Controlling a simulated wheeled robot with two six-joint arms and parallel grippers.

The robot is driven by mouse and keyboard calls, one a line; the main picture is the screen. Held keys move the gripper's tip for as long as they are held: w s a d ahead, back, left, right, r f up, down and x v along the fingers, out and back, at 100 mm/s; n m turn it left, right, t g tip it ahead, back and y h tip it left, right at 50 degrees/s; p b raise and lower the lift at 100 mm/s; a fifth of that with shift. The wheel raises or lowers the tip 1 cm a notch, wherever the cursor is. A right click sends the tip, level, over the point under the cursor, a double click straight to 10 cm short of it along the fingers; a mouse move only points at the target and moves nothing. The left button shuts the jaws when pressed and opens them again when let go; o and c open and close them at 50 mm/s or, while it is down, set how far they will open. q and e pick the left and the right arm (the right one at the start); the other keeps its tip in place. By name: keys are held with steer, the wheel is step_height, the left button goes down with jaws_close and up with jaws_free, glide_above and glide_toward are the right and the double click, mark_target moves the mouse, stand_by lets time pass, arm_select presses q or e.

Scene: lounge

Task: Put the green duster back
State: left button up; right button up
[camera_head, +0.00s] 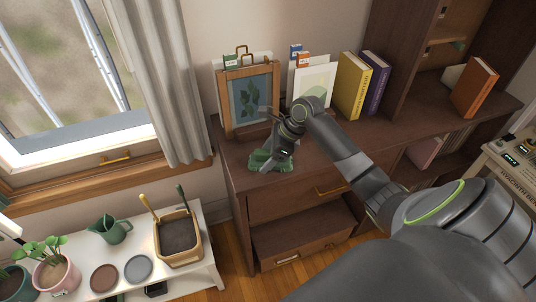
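A crumpled green thing that looks like the green duster (263,161) lies at the front left of the brown cabinet top (235,153). My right gripper (270,131) is just above and behind it, in front of the framed leaf picture. My own wrist and the small size hide the fingertips, so I cannot tell whether they touch the duster or are open or shut. My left gripper is not in view.
A wooden-framed leaf picture (249,97) and a paler print (316,80) stand behind the gripper. Yellow (353,86) and purple (377,83) books stand right of them. An open lower drawer (300,237) juts out. A white bench (205,262) holds pots and a planter box (178,240).

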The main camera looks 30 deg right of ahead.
steer(key=p+v, duration=0.1)
steer(key=v, duration=1.1)
stand_by(0.6)
